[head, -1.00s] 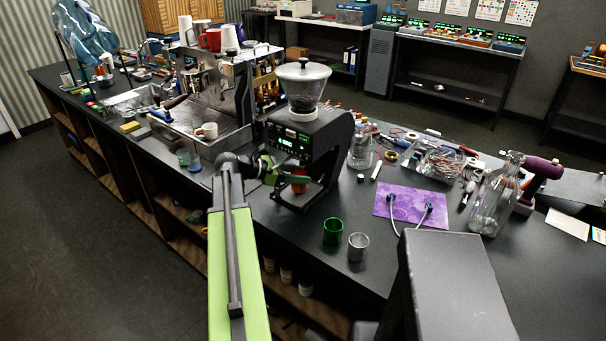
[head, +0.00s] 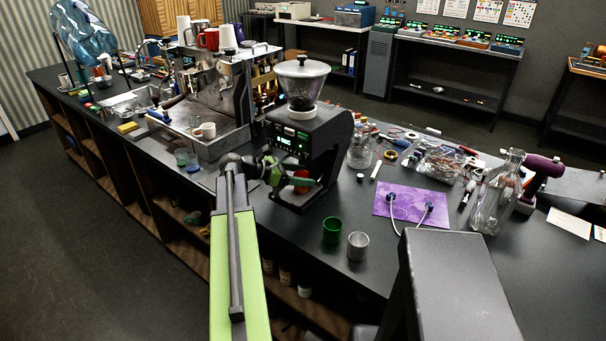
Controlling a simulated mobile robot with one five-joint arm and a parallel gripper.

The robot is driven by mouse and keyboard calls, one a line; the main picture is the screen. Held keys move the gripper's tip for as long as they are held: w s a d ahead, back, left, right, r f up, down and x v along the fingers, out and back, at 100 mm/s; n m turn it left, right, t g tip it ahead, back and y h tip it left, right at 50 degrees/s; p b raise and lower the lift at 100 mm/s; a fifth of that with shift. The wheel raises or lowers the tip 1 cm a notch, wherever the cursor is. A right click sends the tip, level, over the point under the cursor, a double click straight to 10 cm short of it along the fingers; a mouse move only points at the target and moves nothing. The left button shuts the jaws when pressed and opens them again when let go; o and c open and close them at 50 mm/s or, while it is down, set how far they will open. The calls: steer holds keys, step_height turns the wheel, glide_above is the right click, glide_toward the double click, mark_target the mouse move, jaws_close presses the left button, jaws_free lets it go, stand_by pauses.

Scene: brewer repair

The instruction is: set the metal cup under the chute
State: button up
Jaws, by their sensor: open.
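A red-orange object (head: 302,181), perhaps a cup, is in the space under the grinder's front. My gripper (head: 292,181) is open beside that object, at the grinder's front. The gap between the fingers is partly hidden.
The espresso machine (head: 212,105) stands left of the grinder, with a white cup (head: 205,130) on its tray. A purple mat (head: 408,203) with cables, glass bottle (head: 497,192) and drill (head: 540,180) are at right. Counter around the metal cup is mostly clear.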

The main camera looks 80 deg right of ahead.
steer(key=shift+w+a+r, duration=0.15)
steer(key=shift+w+r, duration=0.05)
steer(key=shift+r, duration=0.15)
steer(key=p+v, duration=0.4)
steer(key=v, duration=0.7)
steer(key=shift+w+p, duration=0.2)
steer(key=shift+p, duration=0.1)
steer(key=shift+a+f, duration=0.1)
steer(key=shift+a, duration=0.1)
